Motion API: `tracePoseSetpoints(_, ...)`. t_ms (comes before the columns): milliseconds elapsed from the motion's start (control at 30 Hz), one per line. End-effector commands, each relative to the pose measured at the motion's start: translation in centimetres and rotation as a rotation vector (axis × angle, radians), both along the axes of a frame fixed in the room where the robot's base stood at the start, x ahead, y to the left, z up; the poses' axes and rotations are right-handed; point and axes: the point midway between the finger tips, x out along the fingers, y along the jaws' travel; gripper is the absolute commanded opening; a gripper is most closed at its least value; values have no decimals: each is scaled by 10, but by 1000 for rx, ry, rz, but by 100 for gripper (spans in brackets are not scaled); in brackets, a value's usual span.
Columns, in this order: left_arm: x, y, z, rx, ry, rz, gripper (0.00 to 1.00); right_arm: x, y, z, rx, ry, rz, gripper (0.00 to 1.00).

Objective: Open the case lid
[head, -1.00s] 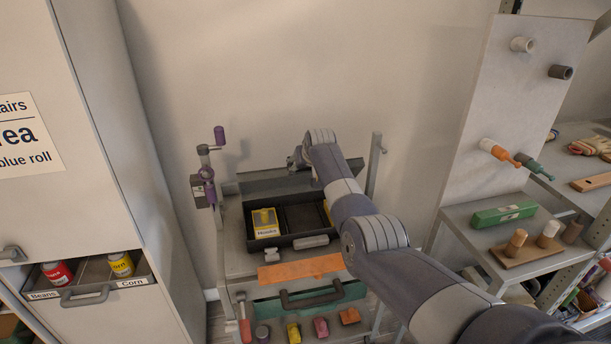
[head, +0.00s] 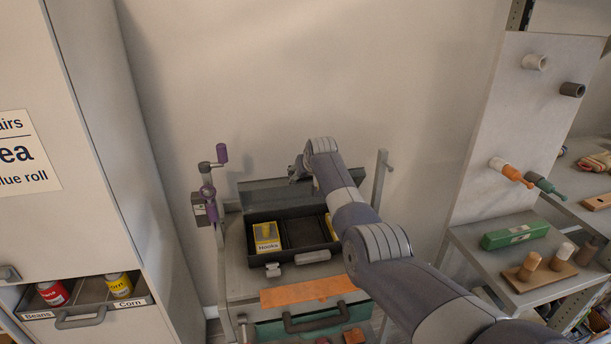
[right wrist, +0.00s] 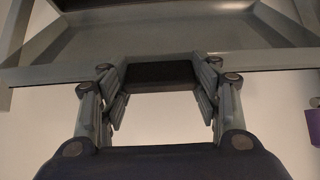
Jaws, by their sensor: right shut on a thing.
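The dark case (head: 290,258) stands on top of the rolling rack with its lid (head: 265,193) raised at the back. In its tray, a yellow box labelled "Hooks" (head: 267,237) sits at the left, and another yellow item shows partly behind my arm. My right gripper (head: 299,170) is at the raised lid's upper edge, partly hidden by its own wrist. In the right wrist view my right gripper's fingers (right wrist: 160,92) are closed on a dark tab at the grey lid's edge (right wrist: 160,73). My left gripper is not in view.
A purple-handled clamp (head: 208,190) stands left of the case and a grey post (head: 380,178) to its right. An orange strip (head: 308,290) lies in front. A cabinet with an open can drawer (head: 90,300) is at left, and a pegboard (head: 500,130) at right.

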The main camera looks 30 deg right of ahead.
Motion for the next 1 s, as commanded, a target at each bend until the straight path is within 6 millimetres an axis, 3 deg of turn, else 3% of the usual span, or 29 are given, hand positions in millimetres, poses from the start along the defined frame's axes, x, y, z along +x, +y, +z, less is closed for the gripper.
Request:
tracePoseSetpoints(200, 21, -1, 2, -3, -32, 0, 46, 1, 0, 4, -2, -7, 0, 15)
tracePoseSetpoints(467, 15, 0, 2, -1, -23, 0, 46, 1, 0, 4, -2, -7, 0, 15)
tracePoseSetpoints(500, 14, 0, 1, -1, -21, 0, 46, 1, 0, 4, -2, -7, 0, 62)
tracePoseSetpoints(567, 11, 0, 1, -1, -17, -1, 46, 1, 0, 4, -2, -7, 0, 76)
tracePoseSetpoints(1000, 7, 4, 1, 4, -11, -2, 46, 0, 0, 2, 0, -2, 0, 78)
